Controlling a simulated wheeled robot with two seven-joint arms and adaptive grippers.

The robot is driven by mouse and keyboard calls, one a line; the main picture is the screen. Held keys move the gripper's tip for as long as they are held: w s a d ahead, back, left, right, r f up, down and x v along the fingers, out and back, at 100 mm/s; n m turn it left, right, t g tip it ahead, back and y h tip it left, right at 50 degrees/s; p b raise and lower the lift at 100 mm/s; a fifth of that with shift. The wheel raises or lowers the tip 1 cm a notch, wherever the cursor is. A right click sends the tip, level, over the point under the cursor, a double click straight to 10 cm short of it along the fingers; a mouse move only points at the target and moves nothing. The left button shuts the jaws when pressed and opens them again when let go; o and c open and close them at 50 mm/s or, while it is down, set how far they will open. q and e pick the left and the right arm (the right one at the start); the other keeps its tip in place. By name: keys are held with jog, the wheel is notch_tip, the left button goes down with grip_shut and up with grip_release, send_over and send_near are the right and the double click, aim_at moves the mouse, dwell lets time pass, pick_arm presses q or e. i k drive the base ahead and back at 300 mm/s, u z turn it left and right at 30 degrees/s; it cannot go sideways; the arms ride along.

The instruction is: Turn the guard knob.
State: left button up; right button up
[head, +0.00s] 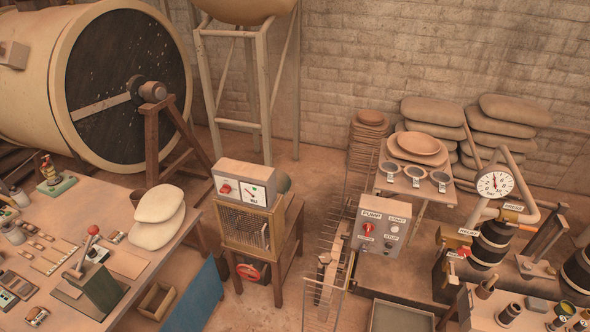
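No knob in the head view can be read as marked "guard". A mesh-fronted guard (243,229) in a yellowish frame sits on a wooden stand below a grey control box (246,181). The box has a red knob (225,188) on its left and a dial on its right. Below the mesh, a round red part (249,271) shows in a dark surround; its detail is too small to tell. Neither of my grippers is in view.
A workbench (165,262) with small tools and a red-balled lever (82,251) stands at the left. A pump panel (380,232) and dark cylinders (490,244) stand at the right. Open floor (268,312) lies in front of the stand.

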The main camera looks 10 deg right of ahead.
aim_at(324, 258)
jog(key=k, duration=1.1)
jog(key=z, duration=1)
jog(key=i, duration=1.3)
jog(key=u, duration=0.45)
jog(key=k, duration=0.15)
jog(key=z, duration=0.35)
jog(key=k, duration=0.15)
jog(key=u, duration=0.9)
jog(key=i, duration=0.8)
jog(key=z, duration=0.2)
